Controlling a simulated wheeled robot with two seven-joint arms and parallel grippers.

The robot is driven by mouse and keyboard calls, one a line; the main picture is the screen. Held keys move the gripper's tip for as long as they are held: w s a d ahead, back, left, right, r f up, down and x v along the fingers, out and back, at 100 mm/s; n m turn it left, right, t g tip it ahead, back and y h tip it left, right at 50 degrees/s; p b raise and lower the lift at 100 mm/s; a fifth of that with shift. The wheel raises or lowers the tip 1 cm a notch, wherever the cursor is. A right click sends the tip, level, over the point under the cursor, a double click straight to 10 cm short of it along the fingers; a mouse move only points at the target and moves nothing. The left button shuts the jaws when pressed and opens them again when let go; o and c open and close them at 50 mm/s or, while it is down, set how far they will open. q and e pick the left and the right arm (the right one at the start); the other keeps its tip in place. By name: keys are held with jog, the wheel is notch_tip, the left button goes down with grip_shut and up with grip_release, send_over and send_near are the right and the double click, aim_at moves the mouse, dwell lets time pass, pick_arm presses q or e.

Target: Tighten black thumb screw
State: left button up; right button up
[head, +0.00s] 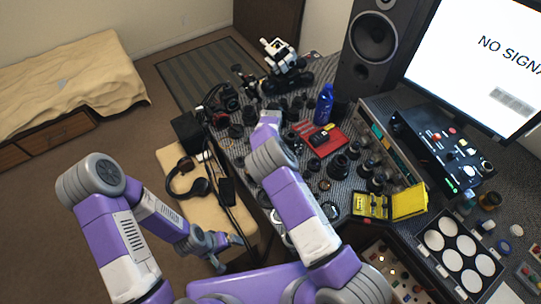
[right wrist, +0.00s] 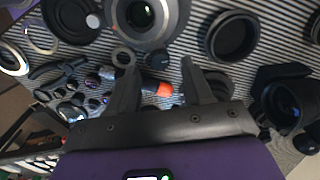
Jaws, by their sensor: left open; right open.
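In the right wrist view my right gripper (right wrist: 160,72) is open over the striped cloth, its two dark fingers apart. A lens body (right wrist: 143,14) with a glass centre lies just beyond the fingertips. A dark tool with an orange end (right wrist: 162,88) lies between and below the fingers. I cannot pick out the black thumb screw for certain among the many small dark parts. In the head view my right arm reaches over the table and hides its own fingers. My left gripper (head: 228,254) is open and empty, low beside the tan seat.
The striped table is crowded with lens parts. A blue bottle (head: 324,104), a red tray (head: 325,139) and a yellow case (head: 371,205) stand on it. Headphones (head: 188,180) lie on the tan seat (head: 176,156). A monitor (head: 470,60) stands at right.

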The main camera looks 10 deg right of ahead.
jog(key=shift+f, duration=0.95)
jog(key=shift+c, duration=0.4)
grip_shut()
jog(key=m, duration=0.3)
jog(key=shift+m, duration=0.4)
jog(key=shift+s+m, duration=0.1)
jog(key=shift+m, duration=1.7)
